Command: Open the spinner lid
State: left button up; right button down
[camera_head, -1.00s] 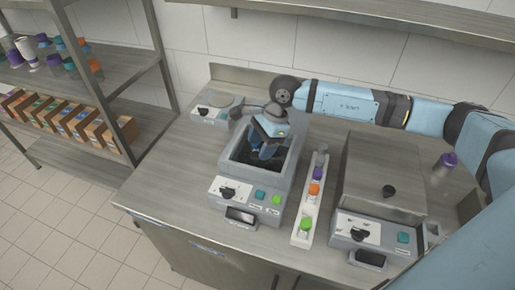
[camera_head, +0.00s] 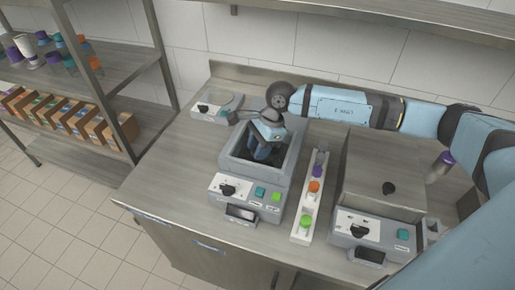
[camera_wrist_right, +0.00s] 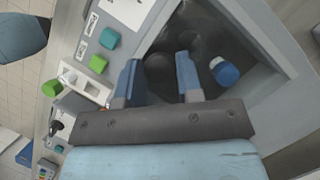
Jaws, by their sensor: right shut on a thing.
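A grey machine (camera_head: 284,183) with a square, dark well stands in the middle of the counter. Its front panel has a black knob, a teal button and a green button. My right gripper (camera_head: 262,153) points down into the well. In the right wrist view its two blue fingers (camera_wrist_right: 160,78) sit on either side of a dark round part (camera_wrist_right: 158,68) and are shut on it; whether this part belongs to a lid I cannot tell. A blue-capped cup (camera_wrist_right: 224,71) shows in the well beside the fingers. My left gripper is not in view.
A second grey machine with a closed lid (camera_head: 384,165) and black knob stands to the right. Between the machines is a white rack (camera_head: 305,230) with capped cups. A small device (camera_head: 216,106) stands at the back left. The counter's left front is clear.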

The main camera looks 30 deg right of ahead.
jog(key=w+d+b, duration=0.3)
jog(key=d, duration=0.1)
jog(key=w+d+b, duration=0.2)
jog(key=w+d, duration=0.2)
jog(key=shift+w+d+f+b, duration=0.1)
jog(key=shift+w+d+b, duration=0.2)
jog(key=shift+b, duration=0.1)
jog(key=shift+w, duration=0.1)
jog(key=c, duration=0.8)
grip_release()
jog(key=b+v, duration=0.1)
jog(key=v, duration=1.3)
jog(key=shift+a, duration=0.1)
